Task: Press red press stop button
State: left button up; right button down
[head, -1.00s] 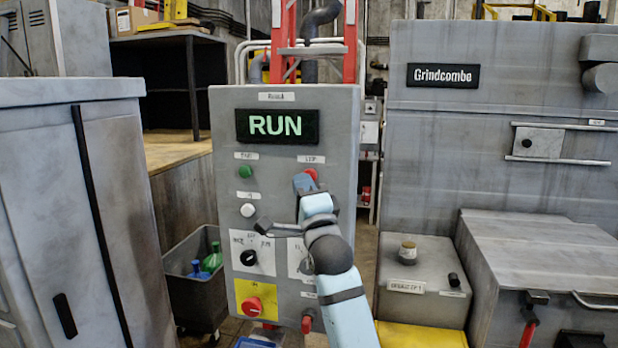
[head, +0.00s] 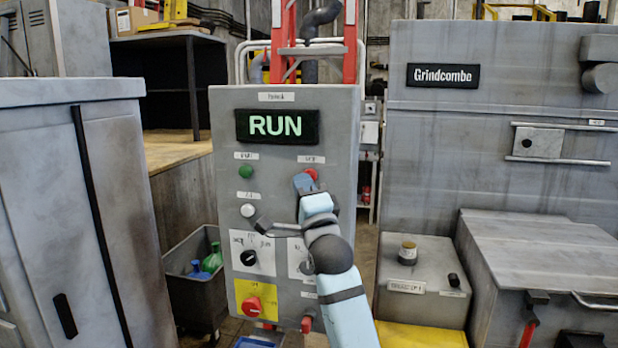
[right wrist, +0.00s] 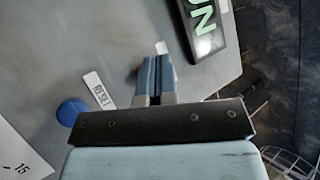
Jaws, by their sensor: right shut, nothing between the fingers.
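The red stop button (head: 312,174) is on the upper right of the grey control panel (head: 226,130), under a small white label. My right gripper (head: 303,182) is shut and empty. Its fingertips overlap the lower left of the button in the head view, and I cannot tell whether they touch it. The panel's display (head: 277,126) reads RUN. My left gripper is not in view.
A green button (head: 246,171), a white button (head: 248,210) and a black knob (head: 249,258) line the panel's left side. A red knob (head: 252,305) sits on a yellow plate. A blue button (right wrist: 71,112) by a RESET label shows in the right wrist view.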

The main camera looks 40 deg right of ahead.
jog(key=shift+w+d, duration=0.2)
jog(key=shift+d, duration=0.1)
jog(key=shift+w+d, duration=0.35)
dwell(0.8)
dwell(0.4)
jog(key=shift+s+a, duration=0.6)
jog(key=shift+a, duration=0.1)
jog(key=s+a, duration=0.1)
jog(key=a, duration=0.1)
jog(key=s+a, duration=0.1)
jog(key=s, duration=0.1)
jog(key=shift+s+a+p, duration=0.15)
jog(key=shift+a+p, duration=0.2)
jog(key=shift+p, duration=0.05)
dwell(0.6)
